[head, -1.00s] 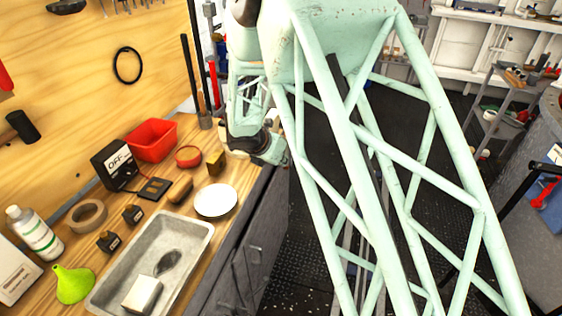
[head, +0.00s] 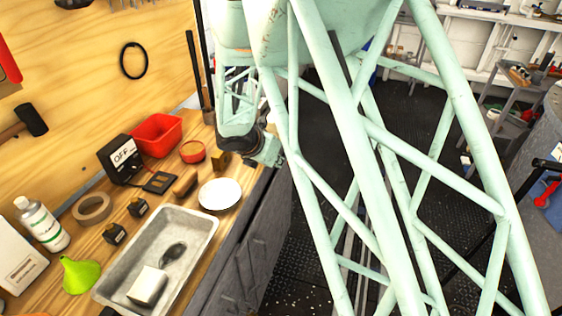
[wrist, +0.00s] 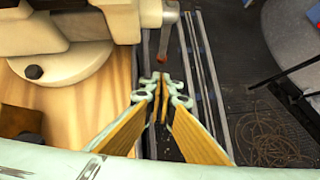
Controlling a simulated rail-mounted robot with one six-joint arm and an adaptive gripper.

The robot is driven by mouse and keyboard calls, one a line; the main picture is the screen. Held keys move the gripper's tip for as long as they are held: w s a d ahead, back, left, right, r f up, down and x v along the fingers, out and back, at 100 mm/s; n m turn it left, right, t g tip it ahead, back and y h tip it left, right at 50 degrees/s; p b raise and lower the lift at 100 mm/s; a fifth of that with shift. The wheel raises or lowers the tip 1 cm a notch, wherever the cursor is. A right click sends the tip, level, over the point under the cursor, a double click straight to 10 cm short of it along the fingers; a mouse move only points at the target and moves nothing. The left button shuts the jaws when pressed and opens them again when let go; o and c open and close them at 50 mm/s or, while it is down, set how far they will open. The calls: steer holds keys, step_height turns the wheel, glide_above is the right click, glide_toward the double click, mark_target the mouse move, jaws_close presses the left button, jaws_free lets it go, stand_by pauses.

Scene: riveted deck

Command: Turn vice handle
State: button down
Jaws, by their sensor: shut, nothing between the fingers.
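The cream vice (wrist: 78,22) fills the top left of the wrist view, on a round base with a dark bolt. Its handle (wrist: 167,38) is a grey bar at the vice's right end, running down to a red tip. My gripper (wrist: 161,90) is shut and empty, its fingertips just below the red tip in the picture. A gap shows between tip and fingers; their depth apart is hard to tell. In the head view my gripper (head: 271,152) is at the bench's right edge, and my arm hides the vice.
Floor rails (wrist: 200,70) run beyond the bench edge, over open dark floor.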

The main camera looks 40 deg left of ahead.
steer(key=s+f+p+v, duration=0.1)
steer(key=v, duration=0.6)
steer(key=shift+d+r, duration=0.2)
steer(key=shift+d, duration=0.05)
steer(key=shift+s, duration=0.1)
steer(key=shift+d, duration=0.1)
